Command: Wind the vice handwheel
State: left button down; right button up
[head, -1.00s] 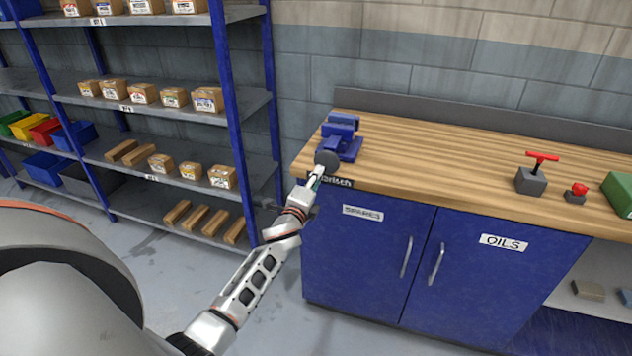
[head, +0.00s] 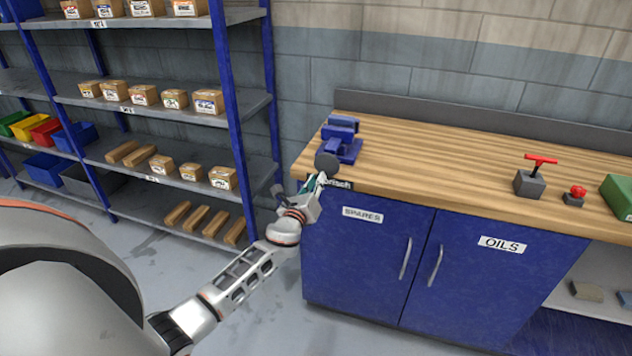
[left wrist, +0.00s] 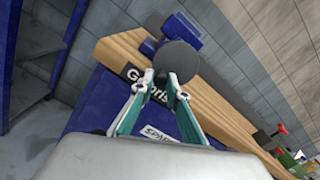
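The blue vice (head: 342,138) stands on the wooden workbench (head: 440,150) near its left end. Its dark grey round handwheel (head: 327,161) faces the front edge; the handwheel also shows in the left wrist view (left wrist: 178,62). My left gripper (head: 321,180) is at the lower part of the handwheel. In the left wrist view its two fingertips (left wrist: 160,78) close in on a small dark handle (left wrist: 159,87) in front of the wheel, one on each side. The vice is partly hidden behind the wheel there. My right gripper is not in view.
Blue cupboards (head: 370,255) with handles stand under the bench. A blue shelf rack (head: 235,110) with boxes is to the left. A grey block with a red T-handle (head: 531,184), a red button (head: 577,193) and a green box (head: 618,195) sit further right on the bench.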

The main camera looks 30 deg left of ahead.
pick_arm(q)
jog(key=n, duration=0.1)
jog(key=n+b, duration=0.1)
jog(key=n, duration=0.1)
jog(key=shift+w+d+f, duration=0.1)
jog(key=shift+d+f, duration=0.05)
jog(key=shift+d, duration=0.25)
jog(key=n, duration=0.1)
jog(key=n+b, duration=0.1)
jog(key=shift+d+f+n, duration=0.15)
jog(key=shift+d+n, duration=0.2)
jog(key=shift+n, duration=0.05)
jog(key=shift+w+n, duration=0.1)
jog(key=shift+n, duration=0.4)
jog(key=shift+d, duration=0.1)
jog(key=n, duration=0.2)
jog(key=d+n, duration=0.1)
jog(key=shift+w+r, duration=0.1)
jog(key=shift+r, duration=0.15)
jog(key=shift+w+d+r+n, duration=0.1)
jog(key=shift+d+r+n, duration=0.05)
jog(key=shift+n, duration=0.8)
jog(key=shift+d+r+n, duration=0.1)
jog(key=shift+d+n, duration=0.05)
jog(key=shift+n, duration=0.8)
